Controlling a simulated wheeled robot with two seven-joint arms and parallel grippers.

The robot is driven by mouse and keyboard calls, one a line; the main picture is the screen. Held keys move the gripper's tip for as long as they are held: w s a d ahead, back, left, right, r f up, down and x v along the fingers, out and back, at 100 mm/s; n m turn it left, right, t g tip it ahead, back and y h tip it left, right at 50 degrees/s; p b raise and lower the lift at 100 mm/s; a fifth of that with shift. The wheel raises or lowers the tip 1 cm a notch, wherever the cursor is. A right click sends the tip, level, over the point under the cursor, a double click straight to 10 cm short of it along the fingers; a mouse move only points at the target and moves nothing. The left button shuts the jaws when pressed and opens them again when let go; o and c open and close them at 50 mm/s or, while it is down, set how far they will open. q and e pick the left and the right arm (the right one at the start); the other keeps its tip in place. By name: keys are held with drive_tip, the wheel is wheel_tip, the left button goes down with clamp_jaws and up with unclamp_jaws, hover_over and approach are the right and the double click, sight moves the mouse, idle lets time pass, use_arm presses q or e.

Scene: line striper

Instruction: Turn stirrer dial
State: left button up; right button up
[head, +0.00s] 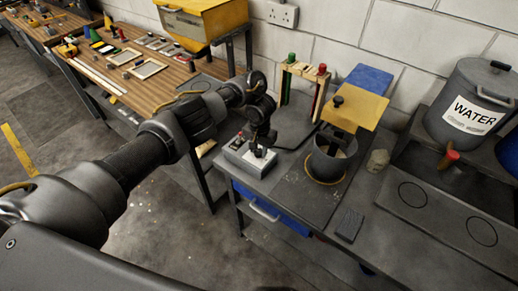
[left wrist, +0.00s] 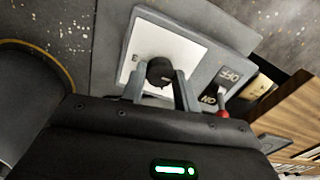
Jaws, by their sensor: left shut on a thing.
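The stirrer control box (head: 247,155) is a small grey box on the dark bench's left end in the head view. In the left wrist view its white top plate (left wrist: 148,50) carries a round black dial (left wrist: 160,71). Beside the plate is a switch with OFF and ON labels (left wrist: 229,77) and a red-tipped lever. My left gripper (head: 260,150) is over the box. In the left wrist view its fingers (left wrist: 160,88) are shut on the dial, one on each side. The dial's marking is too small to read. My right gripper is not in view.
A dark pot (head: 330,158) stands right of the box on the bench. A yellow board (head: 355,108), a rack with red and green tops (head: 301,72) and a WATER urn (head: 472,105) stand further back and right. A wooden table (head: 130,75) is at the left.

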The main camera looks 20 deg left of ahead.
sight(260, 152)
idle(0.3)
use_arm(q)
drive_tip(key=o, duration=1)
drive_tip(key=shift+c, duration=0.2)
drive_tip(key=shift+w+d+r, duration=0.15)
drive_tip(key=shift+w+r, duration=0.15)
drive_tip(key=shift+r, duration=0.4)
drive_tip(key=shift+s+r, duration=0.15)
drive_tip(key=shift+r, duration=0.45)
wheel_tip(260, 152, up, 8)
drive_tip(key=shift+s, duration=0.15)
drive_tip(key=shift+r, duration=0.1)
